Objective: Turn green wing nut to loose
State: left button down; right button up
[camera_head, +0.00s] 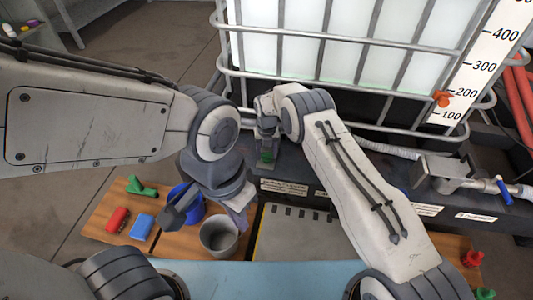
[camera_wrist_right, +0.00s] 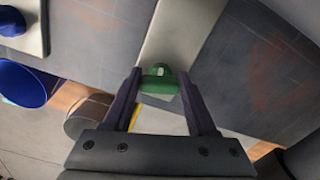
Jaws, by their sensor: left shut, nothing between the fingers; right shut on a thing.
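The green wing nut (camera_head: 266,155) sits at the dark front panel below the caged white tank, partly hidden by my right gripper (camera_head: 267,142). In the right wrist view the green wing nut (camera_wrist_right: 160,82) is between the fingertips of my right gripper (camera_wrist_right: 160,90), in front of a pale strip. My right gripper is shut on it. My left gripper (camera_head: 208,203) is shut and empty, over the wooden table by the blue and grey cups. How far the nut is turned cannot be told.
On the table are a green part (camera_head: 140,187), a red item (camera_head: 118,220), a blue block (camera_head: 142,226), a blue cup (camera_head: 187,198) and a grey cup (camera_head: 218,236). Tank cage bars (camera_head: 330,80) stand behind. A blue-handled valve (camera_head: 503,190) is at the right.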

dwell(0.3)
jog(key=o, duration=1.4)
jog(key=shift+c, duration=0.2)
notch_tip(320, 180, up, 9)
jog(key=p, duration=0.4)
jog(key=shift+r, duration=0.75)
